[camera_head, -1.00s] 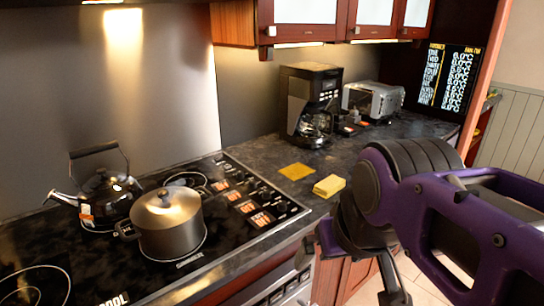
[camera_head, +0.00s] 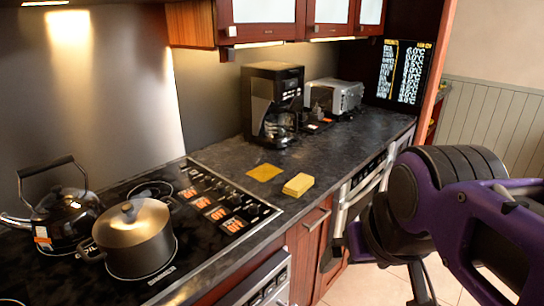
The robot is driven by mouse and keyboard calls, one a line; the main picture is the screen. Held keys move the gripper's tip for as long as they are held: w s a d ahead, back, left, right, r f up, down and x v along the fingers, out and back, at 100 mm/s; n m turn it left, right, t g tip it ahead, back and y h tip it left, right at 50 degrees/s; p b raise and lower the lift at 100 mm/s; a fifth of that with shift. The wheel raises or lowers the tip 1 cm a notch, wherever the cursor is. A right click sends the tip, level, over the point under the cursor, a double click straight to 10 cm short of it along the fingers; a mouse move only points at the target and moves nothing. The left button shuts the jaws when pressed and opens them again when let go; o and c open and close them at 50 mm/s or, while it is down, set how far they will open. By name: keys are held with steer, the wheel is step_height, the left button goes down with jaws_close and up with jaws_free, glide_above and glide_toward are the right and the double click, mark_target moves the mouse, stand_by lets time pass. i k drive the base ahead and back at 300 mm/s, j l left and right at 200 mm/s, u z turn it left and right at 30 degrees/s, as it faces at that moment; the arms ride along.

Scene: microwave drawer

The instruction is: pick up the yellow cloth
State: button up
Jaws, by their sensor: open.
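The yellow cloth (camera_head: 264,172) is a thin flat square on the dark countertop, between the stove and the coffee maker. A thicker yellow sponge-like block (camera_head: 298,184) lies just to its right, near the counter's front edge. My gripper (camera_head: 388,268) is open at the lower right, in front of the counter and over the floor. It is apart from both yellow things. My purple and black arm hides part of the gripper.
A pot (camera_head: 130,235) and a black kettle (camera_head: 62,212) stand on the stove at left. A coffee maker (camera_head: 270,100) and a toaster (camera_head: 335,96) stand behind the cloth. Cabinets (camera_head: 268,22) hang above.

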mark_target(298, 186)
steer(key=l+u, duration=0.2)
steer(key=l, duration=0.95)
steer(key=i+l+u, duration=0.25)
steer(key=i+l, duration=0.25)
steer(key=l, duration=0.25)
